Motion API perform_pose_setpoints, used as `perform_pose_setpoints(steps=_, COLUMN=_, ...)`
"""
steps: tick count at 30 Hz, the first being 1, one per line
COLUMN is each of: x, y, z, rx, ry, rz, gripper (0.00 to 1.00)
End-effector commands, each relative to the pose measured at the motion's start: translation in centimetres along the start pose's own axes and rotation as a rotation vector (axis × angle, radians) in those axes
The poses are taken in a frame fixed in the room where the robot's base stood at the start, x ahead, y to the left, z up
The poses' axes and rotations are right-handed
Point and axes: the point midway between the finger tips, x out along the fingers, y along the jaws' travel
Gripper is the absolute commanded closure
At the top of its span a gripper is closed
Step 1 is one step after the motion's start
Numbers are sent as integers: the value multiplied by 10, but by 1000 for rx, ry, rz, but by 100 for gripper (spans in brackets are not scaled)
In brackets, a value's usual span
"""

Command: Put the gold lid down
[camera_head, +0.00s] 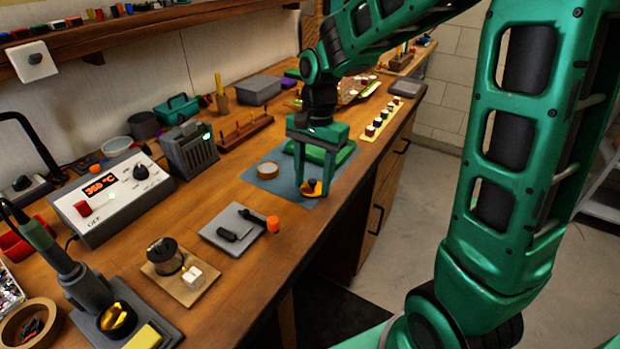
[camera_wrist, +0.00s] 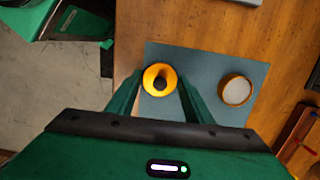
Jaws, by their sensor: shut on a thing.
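The gold lid (camera_wrist: 150,78) is a round orange-gold disc with a dark knob at its centre. My gripper (camera_wrist: 158,88) points down with its two fingers on either side of the lid, shut on it. In the head view the gold lid (camera_head: 311,187) shows low between the fingertips of my gripper (camera_head: 313,190). It is over the front part of a blue-grey mat (camera_head: 268,181), near the bench's front edge. I cannot tell whether the lid touches the mat.
A round tan-rimmed item (camera_head: 268,170) sits on the mat; it also shows in the wrist view (camera_wrist: 236,91). A green object (camera_head: 335,155) lies behind my gripper. Bare wood lies between.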

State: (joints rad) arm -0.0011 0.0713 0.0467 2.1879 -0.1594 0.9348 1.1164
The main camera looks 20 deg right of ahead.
Motion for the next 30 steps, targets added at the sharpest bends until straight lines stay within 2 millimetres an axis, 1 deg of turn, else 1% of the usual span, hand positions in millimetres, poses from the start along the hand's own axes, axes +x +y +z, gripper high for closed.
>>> perform_pose_setpoints(steps=11, x=4, y=0, z=0, rx=0, ry=0, rz=0, gripper=74)
perform_pose_setpoints(steps=12, x=3, y=0, z=0, rx=0, ry=0, rz=0, gripper=46)
perform_pose_setpoints(steps=13, x=3, y=0, z=0, rx=0, ry=0, rz=0, gripper=39)
perform_pose_setpoints(steps=14, x=3, y=0, z=0, rx=0, ry=0, rz=0, gripper=35)
perform_pose_setpoints(steps=24, x=1, y=-1, z=0, rx=-1, ry=1, rz=-1, gripper=35)
perform_pose_setpoints(steps=26, x=-3, y=-1, z=0, rx=-1, ry=2, rz=-2, gripper=35)
perform_pose_setpoints(steps=30, x=-23, y=-1, z=0, rx=0, ry=3, rz=-3, gripper=35)
